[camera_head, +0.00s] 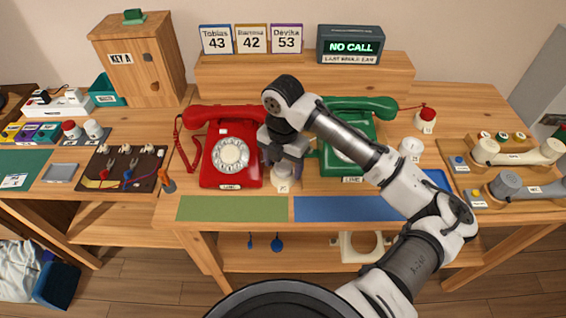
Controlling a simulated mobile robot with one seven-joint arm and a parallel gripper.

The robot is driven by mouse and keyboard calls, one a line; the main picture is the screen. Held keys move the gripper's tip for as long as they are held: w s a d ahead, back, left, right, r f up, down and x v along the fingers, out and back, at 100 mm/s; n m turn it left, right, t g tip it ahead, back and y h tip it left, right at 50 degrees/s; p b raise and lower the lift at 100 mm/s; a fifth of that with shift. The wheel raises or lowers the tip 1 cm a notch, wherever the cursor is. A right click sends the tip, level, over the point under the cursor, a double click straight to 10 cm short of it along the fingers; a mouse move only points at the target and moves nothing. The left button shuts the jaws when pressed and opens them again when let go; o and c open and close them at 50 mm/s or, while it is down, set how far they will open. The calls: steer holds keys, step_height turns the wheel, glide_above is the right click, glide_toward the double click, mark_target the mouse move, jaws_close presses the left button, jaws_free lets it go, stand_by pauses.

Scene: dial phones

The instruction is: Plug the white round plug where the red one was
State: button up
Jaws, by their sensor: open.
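My gripper (283,162) points down between the red dial phone (222,174) and the green dial phone (340,165). It is open, with its fingers just above or around a small whitish round piece (282,183) bearing a label; I cannot tell whether they touch. The gripper partly hides this piece. A white round piece (411,147) stands right of the green phone. Behind it is a red-topped piece on a pale base (426,119). On the left side table are another red round piece (70,129) and a whitish one (93,129).
My arm crosses in front of the green phone. A green mat (232,209) and a blue mat (340,209) lie along the front edge. A panel with wires (118,167) is at left; handset-like pieces (515,152) are at right. A "NO CALL" display (350,46) stands behind.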

step_height(320, 180, up, 14)
steer(key=b, duration=0.1)
stand_by(0.5)
steer(key=shift+f, duration=0.1)
